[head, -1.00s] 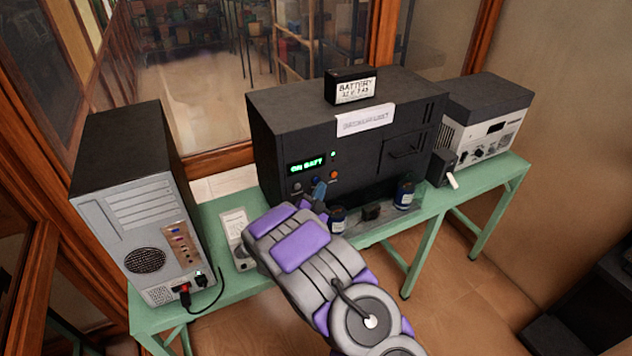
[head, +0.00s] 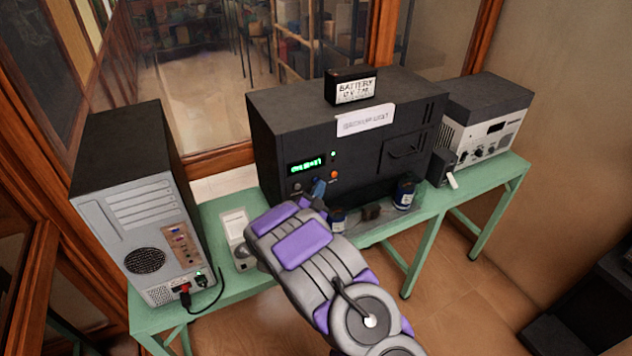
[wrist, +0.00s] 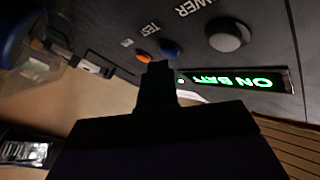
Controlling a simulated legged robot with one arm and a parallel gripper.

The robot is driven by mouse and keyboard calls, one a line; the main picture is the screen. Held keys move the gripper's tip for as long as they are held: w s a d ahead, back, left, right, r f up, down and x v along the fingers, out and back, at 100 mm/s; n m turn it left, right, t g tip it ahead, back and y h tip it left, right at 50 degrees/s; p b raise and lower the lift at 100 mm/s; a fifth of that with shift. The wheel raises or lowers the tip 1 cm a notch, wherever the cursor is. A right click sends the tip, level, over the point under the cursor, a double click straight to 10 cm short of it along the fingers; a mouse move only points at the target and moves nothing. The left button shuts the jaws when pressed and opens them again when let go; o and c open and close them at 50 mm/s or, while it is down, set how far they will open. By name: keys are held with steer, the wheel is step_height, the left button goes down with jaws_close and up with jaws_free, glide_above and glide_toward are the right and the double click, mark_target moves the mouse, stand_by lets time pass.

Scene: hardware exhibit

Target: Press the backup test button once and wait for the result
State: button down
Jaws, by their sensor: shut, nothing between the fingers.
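The black backup unit (head: 262,132) stands on the green table, with a label reading "BACKUP UNIT" on its top front edge. Its green display (head: 306,165) is hard to read in the head view; the wrist view shows it (wrist: 237,82) upside down, reading "ON BATT". The blue button (wrist: 172,48) sits by the "TEST" lettering, between a grey button (wrist: 228,36) marked "POWER" and an orange button (wrist: 144,57). My gripper (head: 319,196) is shut and empty, close to these buttons. Its dark tip (wrist: 158,68) shows beside the blue and orange buttons; I cannot tell whether it touches.
A battery box (head: 350,86) sits on the unit. A computer tower (head: 130,200) with cables stands left, and a grey device (head: 480,120) right. The green table (head: 222,208) has little free room.

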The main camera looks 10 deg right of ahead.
steer(key=shift+w+a, duration=0.15)
steer(key=shift+w, duration=0.25)
stand_by(0.6)
steer(key=shift+s, duration=0.15)
steer(key=shift+s+d, duration=0.25)
steer(key=shift+s, duration=0.4)
steer(key=shift+s, duration=0.1)
steer(key=s, duration=0.1)
steer(key=s+d+b, duration=0.1)
steer(key=s, duration=0.2)
steer(key=shift+s+d, duration=0.3)
stand_by(0.9)
